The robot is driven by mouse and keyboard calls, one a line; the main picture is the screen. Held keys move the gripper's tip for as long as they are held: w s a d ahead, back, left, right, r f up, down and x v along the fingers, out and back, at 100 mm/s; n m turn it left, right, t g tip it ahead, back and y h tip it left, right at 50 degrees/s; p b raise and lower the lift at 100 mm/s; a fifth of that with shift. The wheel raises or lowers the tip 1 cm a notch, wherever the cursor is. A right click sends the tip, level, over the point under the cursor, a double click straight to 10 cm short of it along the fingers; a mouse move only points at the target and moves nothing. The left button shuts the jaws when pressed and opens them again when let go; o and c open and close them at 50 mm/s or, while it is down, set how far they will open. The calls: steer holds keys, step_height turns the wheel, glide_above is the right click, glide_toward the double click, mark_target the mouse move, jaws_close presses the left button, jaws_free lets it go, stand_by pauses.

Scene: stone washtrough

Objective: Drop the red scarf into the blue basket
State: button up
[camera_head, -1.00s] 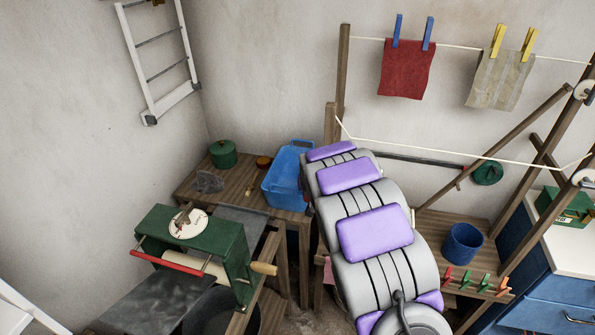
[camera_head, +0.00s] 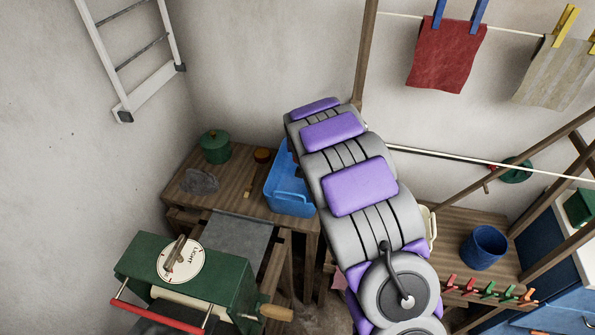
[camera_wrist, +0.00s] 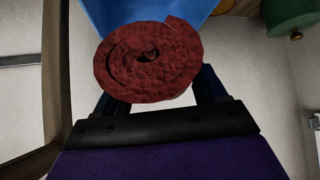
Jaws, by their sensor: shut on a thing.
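The red scarf (camera_wrist: 148,62), a textured roll with its spiral end showing, is held between the two dark fingers of my gripper (camera_wrist: 155,88) in the wrist view. The blue basket (camera_head: 288,198) stands on the wooden table in the head view, its right part hidden behind my arm. In the wrist view a blue surface of the basket (camera_wrist: 110,14) shows just beyond the scarf at the top. My gripper and the scarf are hidden behind my arm in the head view. Whether the scarf is over the basket's opening I cannot tell.
A green pot (camera_head: 215,148) and a grey cloth (camera_head: 200,182) lie left of the basket. A green wringer (camera_head: 185,275) stands in front. A red cloth (camera_head: 446,55) and a beige cloth hang on a line. A blue bucket (camera_head: 483,247) is at right.

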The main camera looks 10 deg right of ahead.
steer(key=shift+a+f+b, duration=0.3)
steer(key=shift+a+f, duration=0.05)
steer(key=shift+f, duration=0.5)
steer(key=f, duration=0.2)
steer(key=f+b, duration=0.1)
steer(key=shift+d+f, duration=0.35)
steer(key=o, duration=0.9)
steer(key=shift+a, duration=0.15)
steer(key=shift+o, duration=2.2)
steer(key=shift+d, duration=1.25)
steer(key=shift+s+a+r, duration=0.95)
steer(key=shift+s+a, duration=0.05)
steer(key=d+p+v, duration=0.2)
steer(key=v, duration=1.2)
steer(key=shift+s+d+r+p, duration=0.15)
steer(key=shift+d+p, duration=0.15)
steer(key=shift+p, duration=0.05)
